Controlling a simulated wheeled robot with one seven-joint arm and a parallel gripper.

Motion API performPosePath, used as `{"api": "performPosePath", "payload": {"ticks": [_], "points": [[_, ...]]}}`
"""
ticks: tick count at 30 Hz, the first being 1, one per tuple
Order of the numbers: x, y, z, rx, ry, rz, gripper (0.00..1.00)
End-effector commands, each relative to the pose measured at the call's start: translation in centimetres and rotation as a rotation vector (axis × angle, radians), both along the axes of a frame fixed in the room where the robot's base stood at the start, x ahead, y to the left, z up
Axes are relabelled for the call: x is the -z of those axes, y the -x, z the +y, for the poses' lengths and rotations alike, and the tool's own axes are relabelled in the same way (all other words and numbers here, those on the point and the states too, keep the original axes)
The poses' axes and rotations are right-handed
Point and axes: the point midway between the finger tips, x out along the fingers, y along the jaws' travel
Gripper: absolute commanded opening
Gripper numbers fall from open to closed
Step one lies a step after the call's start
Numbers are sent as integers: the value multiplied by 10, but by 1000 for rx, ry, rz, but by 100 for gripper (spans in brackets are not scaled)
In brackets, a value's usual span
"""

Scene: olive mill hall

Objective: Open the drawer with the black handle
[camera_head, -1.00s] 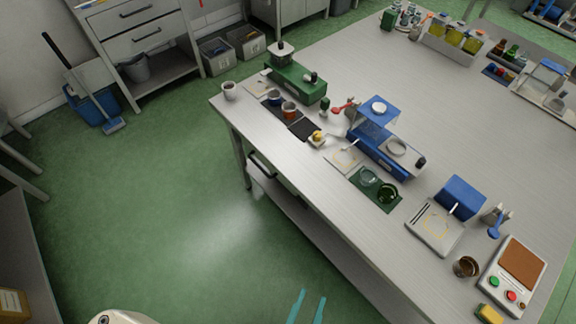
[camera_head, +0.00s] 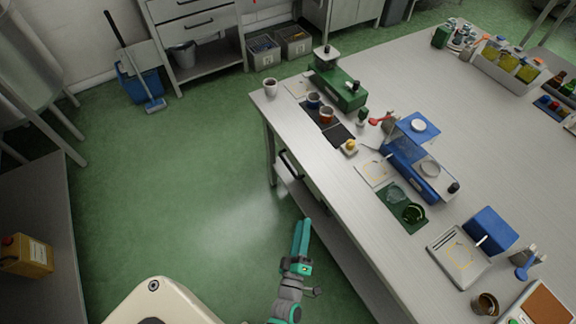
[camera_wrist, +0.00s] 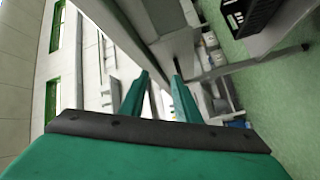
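A black bar handle (camera_head: 290,166) sits on a drawer under the near edge of the steel workbench, towards its left end. The drawer front is seen steeply from above and mostly hidden by the bench top; I cannot tell whether it is shut fully. My gripper (camera_head: 304,223) has teal fingers and is in front of the bench's long side, below and nearer than the handle, apart from it. In the wrist view my gripper (camera_wrist: 161,76) shows its two fingers apart with nothing between them. I cannot pick out the handle for sure in the wrist view.
The bench top (camera_head: 330,180) overhangs a lower shelf (camera_head: 340,245). Cups, a green scale (camera_head: 340,88) and a blue device (camera_head: 415,165) stand on it. Another drawer cabinet (camera_head: 200,40) is at the back. Green floor (camera_head: 170,200) left of the bench is clear.

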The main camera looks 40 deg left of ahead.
Motion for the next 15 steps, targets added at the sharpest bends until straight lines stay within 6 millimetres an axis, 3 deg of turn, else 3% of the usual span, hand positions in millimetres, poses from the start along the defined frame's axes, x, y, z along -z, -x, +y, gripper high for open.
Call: {"api": "performPosePath", "payload": {"ticks": [1,6,12,15], "points": [[5,-18,16,-36,59,-44,29],[21,-62,66,-156,273,-195,29],[31,-97,108,-260,454,-335,29],[34,-105,119,-288,503,-373,29]]}}
